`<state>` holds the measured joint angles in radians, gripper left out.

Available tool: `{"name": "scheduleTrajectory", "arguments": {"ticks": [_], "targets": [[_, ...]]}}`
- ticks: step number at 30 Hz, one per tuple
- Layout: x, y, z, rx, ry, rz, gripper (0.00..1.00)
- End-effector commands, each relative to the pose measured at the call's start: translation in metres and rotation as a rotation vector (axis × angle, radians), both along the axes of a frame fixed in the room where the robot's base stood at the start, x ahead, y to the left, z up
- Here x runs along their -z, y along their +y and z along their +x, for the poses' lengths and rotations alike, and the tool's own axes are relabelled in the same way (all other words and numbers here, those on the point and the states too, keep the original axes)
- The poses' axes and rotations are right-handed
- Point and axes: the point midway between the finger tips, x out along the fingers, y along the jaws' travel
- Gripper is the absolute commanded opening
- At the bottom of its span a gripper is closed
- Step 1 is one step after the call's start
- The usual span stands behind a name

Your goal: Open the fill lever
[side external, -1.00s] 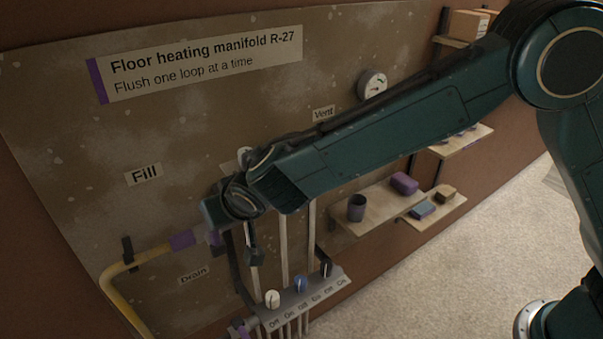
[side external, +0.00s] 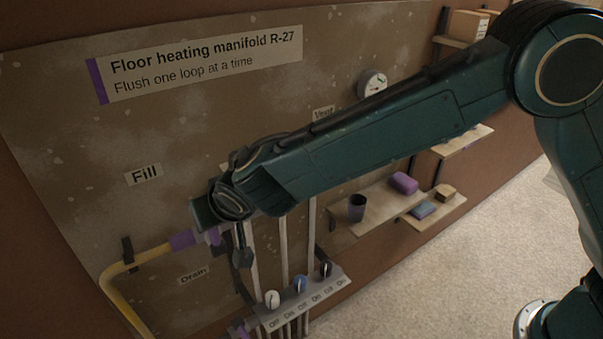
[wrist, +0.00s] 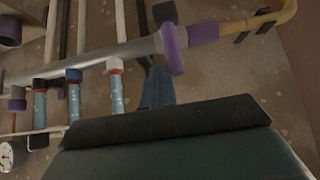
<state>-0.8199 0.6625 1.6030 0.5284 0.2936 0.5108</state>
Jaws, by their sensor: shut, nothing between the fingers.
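The "Fill" label (side external: 143,175) is on the manifold board, above a yellow pipe with a purple sleeve (side external: 183,240). A purple part, which looks like the fill lever (side external: 212,236), is just right of that sleeve, partly hidden by my wrist. In the wrist view the purple lever (wrist: 172,50) crosses the end of the grey manifold bar. My gripper (side external: 243,262) is shut and empty, hanging below and right of the lever. In the wrist view my gripper (wrist: 155,85) is close beside the lever's lower end; I cannot tell if they touch.
The yellow pipe (side external: 112,283) bends down at the left. Below my gripper is a row of knobs on a grey panel (side external: 312,297). White pipes run down behind my gripper. Shelves with a dark cup (side external: 356,208) and small blocks are to the right, beneath a gauge (side external: 372,83).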

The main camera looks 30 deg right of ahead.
Motion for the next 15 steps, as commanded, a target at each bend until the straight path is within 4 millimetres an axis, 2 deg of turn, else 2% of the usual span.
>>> {"name": "scheduleTrajectory", "arguments": {"ticks": [15], "targets": [[-0.003, 0.018, 0.000, -0.001, -0.001, 0.001, 0.00]]}}
